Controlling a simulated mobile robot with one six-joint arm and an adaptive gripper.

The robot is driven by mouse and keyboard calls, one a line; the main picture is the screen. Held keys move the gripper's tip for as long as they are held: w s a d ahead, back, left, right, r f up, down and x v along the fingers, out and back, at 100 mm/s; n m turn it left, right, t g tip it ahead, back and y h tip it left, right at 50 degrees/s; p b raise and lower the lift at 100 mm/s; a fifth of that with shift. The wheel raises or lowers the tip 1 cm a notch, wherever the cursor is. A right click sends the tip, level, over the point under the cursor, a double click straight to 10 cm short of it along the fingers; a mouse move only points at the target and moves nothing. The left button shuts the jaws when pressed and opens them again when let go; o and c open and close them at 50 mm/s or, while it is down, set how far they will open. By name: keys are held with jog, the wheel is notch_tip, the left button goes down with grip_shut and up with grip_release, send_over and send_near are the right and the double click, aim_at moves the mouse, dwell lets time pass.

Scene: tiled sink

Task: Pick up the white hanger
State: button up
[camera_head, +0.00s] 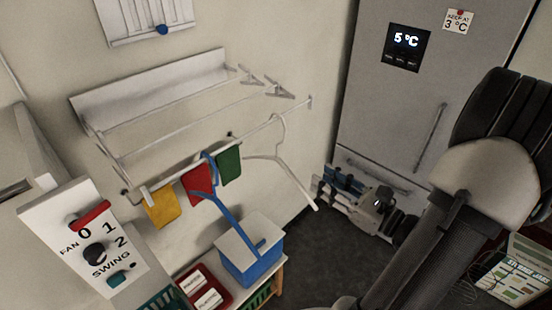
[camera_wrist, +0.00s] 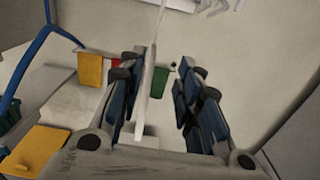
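The white hanger (camera_head: 283,170) hangs by its hook from the front rail of the wall rack in the head view. Its lower right end comes down close to my gripper (camera_head: 330,186), which is in front of the fridge. In the wrist view, a white bar that looks like part of the hanger (camera_wrist: 149,85) runs between the blue-padded fingers of my gripper (camera_wrist: 162,58). The fingers are apart, with a gap on the right of the bar. The bar lies nearer the left finger; I cannot tell whether they touch.
Yellow (camera_head: 161,206), red (camera_head: 197,188) and green (camera_head: 230,164) cloths hang on the rack (camera_head: 150,90) left of the hanger. A blue hooked thing (camera_head: 222,208) hangs there too, above a blue box (camera_head: 250,262). The fridge (camera_head: 400,110) stands right. Dark floor (camera_head: 325,262) is clear.

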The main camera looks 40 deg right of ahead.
send_near(278, 157)
jog(key=w, duration=0.6)
jog(key=w+p, duration=0.1)
jog(key=w, duration=0.3)
jog(key=shift+w+a+f, duration=0.1)
jog(key=shift+w+a, duration=0.1)
jog(key=shift+a, duration=0.15)
jog(key=shift+s, duration=0.1)
jog(key=shift+c, duration=0.3)
grip_shut()
